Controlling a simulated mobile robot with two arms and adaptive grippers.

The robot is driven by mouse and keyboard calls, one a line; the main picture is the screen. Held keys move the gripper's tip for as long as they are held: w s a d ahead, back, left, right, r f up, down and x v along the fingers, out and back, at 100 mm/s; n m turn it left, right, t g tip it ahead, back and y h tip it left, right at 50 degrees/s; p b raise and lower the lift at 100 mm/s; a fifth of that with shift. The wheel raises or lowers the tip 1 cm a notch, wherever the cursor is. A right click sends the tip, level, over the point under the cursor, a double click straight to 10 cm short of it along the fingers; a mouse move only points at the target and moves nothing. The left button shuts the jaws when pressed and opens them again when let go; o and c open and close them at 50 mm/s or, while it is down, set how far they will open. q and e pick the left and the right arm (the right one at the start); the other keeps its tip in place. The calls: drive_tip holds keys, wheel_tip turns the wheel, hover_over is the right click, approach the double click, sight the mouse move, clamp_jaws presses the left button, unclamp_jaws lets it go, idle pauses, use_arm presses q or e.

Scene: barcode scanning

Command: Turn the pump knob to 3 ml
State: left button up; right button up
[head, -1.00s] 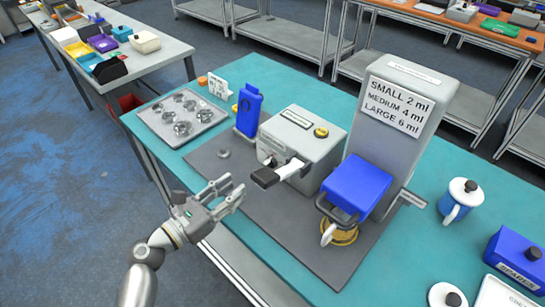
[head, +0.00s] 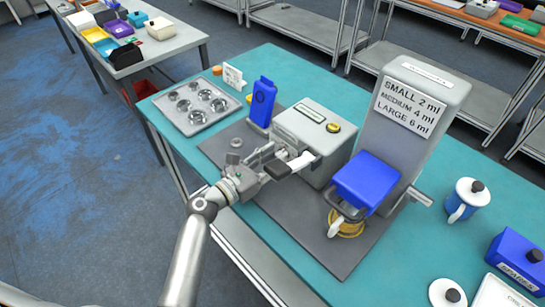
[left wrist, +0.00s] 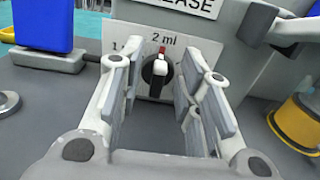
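The pump knob (left wrist: 159,70) is a dark round dial with a white pointer and a red tip, on the front of the grey pump box (head: 313,115). Its red tip points up at the "2 ml" mark. A "1" mark shows at its left; the right side of the scale is hidden by a finger. My left gripper (head: 270,160) is at the front of the box. In the left wrist view its fingers (left wrist: 158,80) are open, one on each side of the knob and apart from it. In the head view the gripper hides the knob. My right gripper is not in view.
A tall grey unit (head: 410,110) with a size sign and a blue block (head: 367,184) stand to the right.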

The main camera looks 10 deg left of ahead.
use_arm(q)
drive_tip(key=shift+c, duration=0.2)
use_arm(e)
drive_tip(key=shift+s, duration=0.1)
use_arm(q)
clamp_jaws()
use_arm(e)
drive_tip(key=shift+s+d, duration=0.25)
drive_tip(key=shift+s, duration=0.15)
